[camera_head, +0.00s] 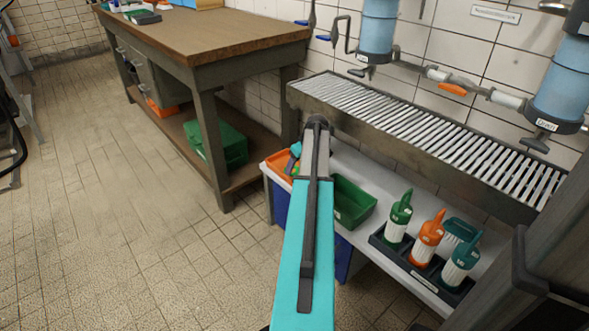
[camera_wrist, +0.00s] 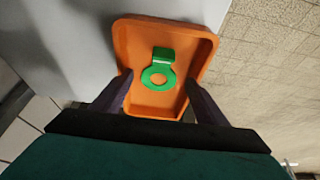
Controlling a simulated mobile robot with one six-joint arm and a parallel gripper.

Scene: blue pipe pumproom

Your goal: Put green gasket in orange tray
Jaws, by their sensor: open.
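The green gasket (camera_wrist: 158,76) is a flat ring with a tab. In the wrist view it lies inside the orange tray (camera_wrist: 134,36), near the middle of its floor. In the head view the orange tray (camera_head: 276,162) sits at the left end of the white bench, partly hidden by my arm.
A green tray (camera_head: 354,201) stands to the right on the white bench (camera_head: 386,252). Beyond it, a dark rack (camera_head: 408,270) holds several coloured bottles. A slatted metal shelf (camera_head: 430,135) overhangs the bench. A wooden workbench (camera_head: 200,35) stands at the left.

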